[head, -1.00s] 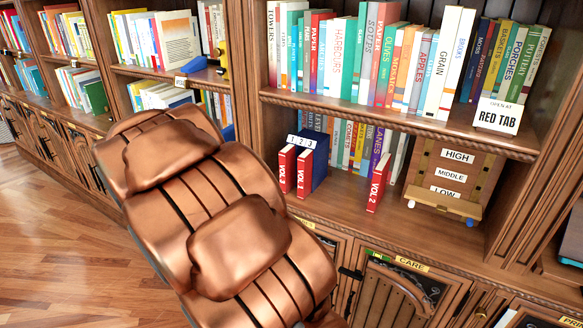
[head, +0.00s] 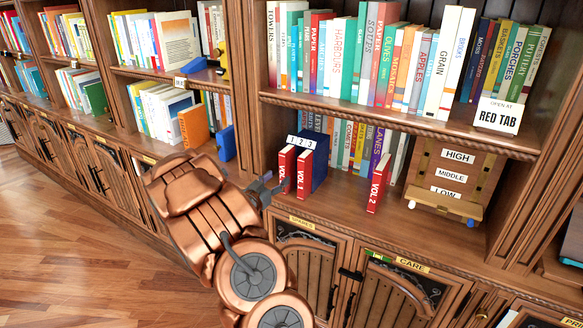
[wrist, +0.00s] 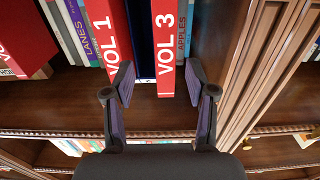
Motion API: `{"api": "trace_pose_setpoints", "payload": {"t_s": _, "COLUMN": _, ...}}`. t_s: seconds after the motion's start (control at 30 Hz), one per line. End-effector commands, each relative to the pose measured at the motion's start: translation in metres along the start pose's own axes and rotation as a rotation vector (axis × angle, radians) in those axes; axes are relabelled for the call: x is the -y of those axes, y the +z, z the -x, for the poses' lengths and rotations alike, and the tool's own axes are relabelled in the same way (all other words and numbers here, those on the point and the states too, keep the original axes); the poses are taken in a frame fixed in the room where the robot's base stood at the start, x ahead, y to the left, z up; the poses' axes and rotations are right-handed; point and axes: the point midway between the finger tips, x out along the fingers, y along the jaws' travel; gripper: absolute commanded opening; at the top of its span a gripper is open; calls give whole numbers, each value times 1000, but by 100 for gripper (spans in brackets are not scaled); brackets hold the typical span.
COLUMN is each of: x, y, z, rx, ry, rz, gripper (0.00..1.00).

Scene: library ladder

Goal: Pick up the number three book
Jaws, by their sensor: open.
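The red VOL 3 book (head: 286,165) stands upright at the left end of a blue holder (head: 320,165) labelled 1, 2, 3. It also shows in the wrist view (wrist: 165,45), spine toward me. The red VOL 1 book (head: 304,174) stands in the same holder, right of it in the head view and left of it in the wrist view (wrist: 108,35). In the head view my gripper (head: 268,188) is at the book's lower left; contact cannot be told.
The red VOL 2 book (head: 377,184) stands apart to the right on the same shelf. A wooden board marked HIGH, MIDDLE, LOW (head: 452,175) is farther right. A shelf upright (head: 240,110) is close on the left. Cabinet doors (head: 398,290) lie below.

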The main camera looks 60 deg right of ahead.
Motion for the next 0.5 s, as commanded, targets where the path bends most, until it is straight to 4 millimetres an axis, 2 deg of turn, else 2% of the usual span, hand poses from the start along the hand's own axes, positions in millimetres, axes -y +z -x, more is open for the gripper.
{"api": "trace_pose_setpoints", "payload": {"t_s": 0.5, "x": 3, "y": -6, "z": -36, "rx": -1, "ry": -1, "rz": -3, "gripper": 56}}
